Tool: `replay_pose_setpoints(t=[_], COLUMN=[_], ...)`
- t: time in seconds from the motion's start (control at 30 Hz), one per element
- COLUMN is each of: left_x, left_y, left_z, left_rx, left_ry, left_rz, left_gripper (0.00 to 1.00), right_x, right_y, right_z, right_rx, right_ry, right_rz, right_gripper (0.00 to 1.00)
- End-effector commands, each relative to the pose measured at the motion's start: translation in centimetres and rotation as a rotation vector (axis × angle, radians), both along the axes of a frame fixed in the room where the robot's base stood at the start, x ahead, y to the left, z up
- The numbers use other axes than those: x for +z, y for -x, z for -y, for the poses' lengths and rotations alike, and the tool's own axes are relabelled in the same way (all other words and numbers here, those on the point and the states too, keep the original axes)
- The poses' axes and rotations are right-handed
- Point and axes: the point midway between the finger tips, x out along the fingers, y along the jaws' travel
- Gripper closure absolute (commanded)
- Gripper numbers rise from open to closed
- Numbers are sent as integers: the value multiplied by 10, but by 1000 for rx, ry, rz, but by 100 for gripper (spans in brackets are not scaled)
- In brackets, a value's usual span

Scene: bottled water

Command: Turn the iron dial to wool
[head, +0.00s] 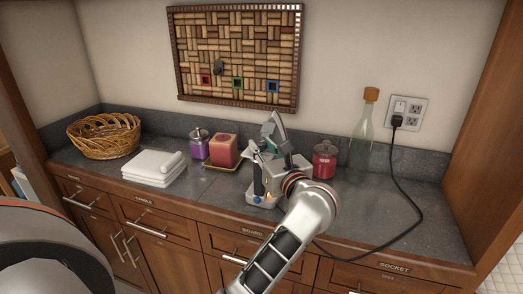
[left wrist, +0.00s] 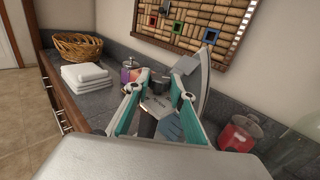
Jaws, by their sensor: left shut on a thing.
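The iron (head: 275,128) stands upright on the counter, its pointed grey end up, partly hidden behind my left gripper. Its lower end, bluish with a small orange spot, shows below the gripper. In the left wrist view the iron's grey plate (left wrist: 205,70) rises behind the teal-and-white fingers. My left gripper (head: 264,168) is at the iron's body, and its fingers (left wrist: 157,112) are shut on a dark grey part between them, apparently the dial. The dial's markings cannot be read. My right gripper is not in view.
The black cord runs to the wall socket (head: 407,112) at right. A red jar (head: 325,160) and glass bottle (head: 363,135) stand right of the iron. A red candle (head: 224,151), purple jar (head: 199,145), white towels (head: 153,168) and basket (head: 103,136) are at left.

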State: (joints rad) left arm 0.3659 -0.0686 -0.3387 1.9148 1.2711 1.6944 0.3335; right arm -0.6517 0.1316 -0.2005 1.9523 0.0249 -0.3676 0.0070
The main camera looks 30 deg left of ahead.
Motion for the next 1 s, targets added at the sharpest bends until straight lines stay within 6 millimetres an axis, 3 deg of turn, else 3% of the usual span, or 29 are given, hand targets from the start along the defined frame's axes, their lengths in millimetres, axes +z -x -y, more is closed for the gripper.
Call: replay_pose_setpoints(t=[0.2,0.67,0.7,0.77,1.0], left_x=[-2,-1,-1,-1,-1], left_y=[-1,-1,-1,-1,-1], left_z=[0,0,0,0,0], left_rx=[55,70,70,69,69], left_ry=[2,2,2,2,1], left_rz=[-2,-1,-1,-1,-1], left_gripper=[99,99,75,60,60], right_x=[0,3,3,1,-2], right_y=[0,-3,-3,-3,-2], right_z=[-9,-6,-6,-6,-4], right_rx=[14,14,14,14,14], right_ry=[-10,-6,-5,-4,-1], right_rz=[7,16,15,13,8], right_gripper=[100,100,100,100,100])
